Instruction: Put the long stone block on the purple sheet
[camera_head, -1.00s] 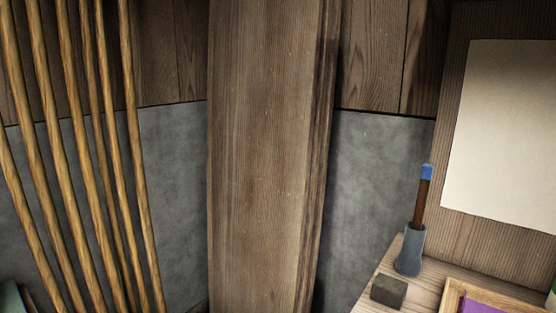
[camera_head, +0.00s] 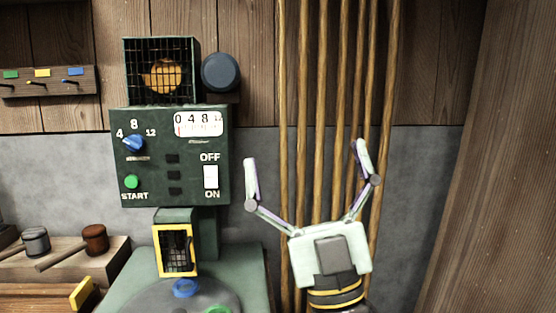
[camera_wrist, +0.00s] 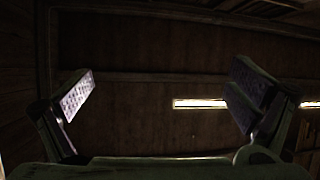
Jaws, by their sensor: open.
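My gripper (camera_head: 307,172) is raised in front of the wooden poles in the head view, its two fingers spread wide and nothing between them. The wrist view also shows the open gripper (camera_wrist: 160,100) with its fingers far apart against a dark wooden surface. Neither the long stone block nor the purple sheet is visible in the current views.
A green machine (camera_head: 175,156) with a dial, switch and wire cage stands left of my gripper. Several upright poles (camera_head: 302,90) stand behind my gripper. A wide wooden post (camera_head: 490,180) is at the right.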

